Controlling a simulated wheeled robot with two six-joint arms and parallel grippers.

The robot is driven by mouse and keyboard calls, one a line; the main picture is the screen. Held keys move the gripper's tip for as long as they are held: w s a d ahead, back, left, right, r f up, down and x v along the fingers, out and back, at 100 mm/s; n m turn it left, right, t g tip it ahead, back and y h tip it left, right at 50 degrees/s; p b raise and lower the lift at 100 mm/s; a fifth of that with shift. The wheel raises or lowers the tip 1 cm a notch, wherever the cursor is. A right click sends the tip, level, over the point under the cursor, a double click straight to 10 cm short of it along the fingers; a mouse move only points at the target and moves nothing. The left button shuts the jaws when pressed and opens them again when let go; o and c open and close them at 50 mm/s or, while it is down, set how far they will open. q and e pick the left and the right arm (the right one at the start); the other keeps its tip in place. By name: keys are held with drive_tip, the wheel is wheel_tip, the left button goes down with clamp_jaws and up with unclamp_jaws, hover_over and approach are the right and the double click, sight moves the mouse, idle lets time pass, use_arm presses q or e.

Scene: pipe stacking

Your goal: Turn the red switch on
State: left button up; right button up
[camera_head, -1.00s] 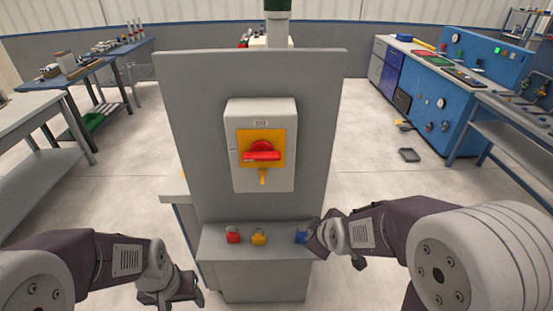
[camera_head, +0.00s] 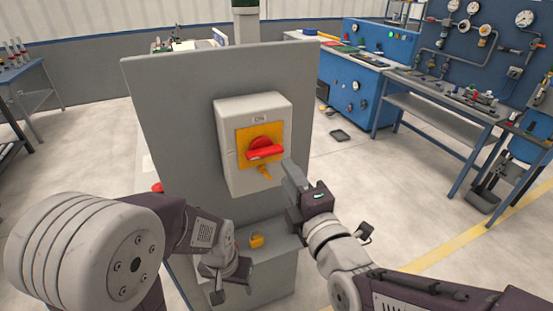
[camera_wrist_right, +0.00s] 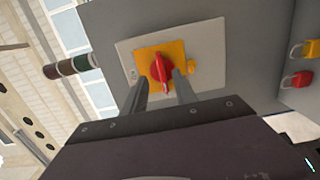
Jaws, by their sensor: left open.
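The red rotary switch (camera_head: 264,149) sits on a yellow plate on a light grey box (camera_head: 254,180), fixed to an upright grey panel. Its handle lies roughly horizontal in the head view. The switch (camera_wrist_right: 161,70) also shows in the right wrist view, seen between my fingers. My right gripper (camera_head: 290,172) is raised just right of the box, with its fingers toward the switch. In its wrist view the fingers are apart and hold nothing; contact with the handle cannot be told. My left gripper (camera_head: 231,282) is open and low, in front of the panel's ledge.
A yellow padlock (camera_head: 256,240) sits on the ledge below the box. Blue workbenches (camera_head: 355,85) stand behind on the right. Open floor lies between.

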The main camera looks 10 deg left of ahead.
sight(267, 155)
drive_tip(key=shift+y, duration=0.4)
drive_tip(key=x, duration=0.3)
drive_tip(key=a+x, duration=0.1)
drive_tip(key=x, duration=0.2)
drive_tip(key=s+p+x, duration=0.1)
drive_tip(key=x, duration=0.2)
drive_tip(key=shift+a+f, duration=0.2)
clamp_jaws()
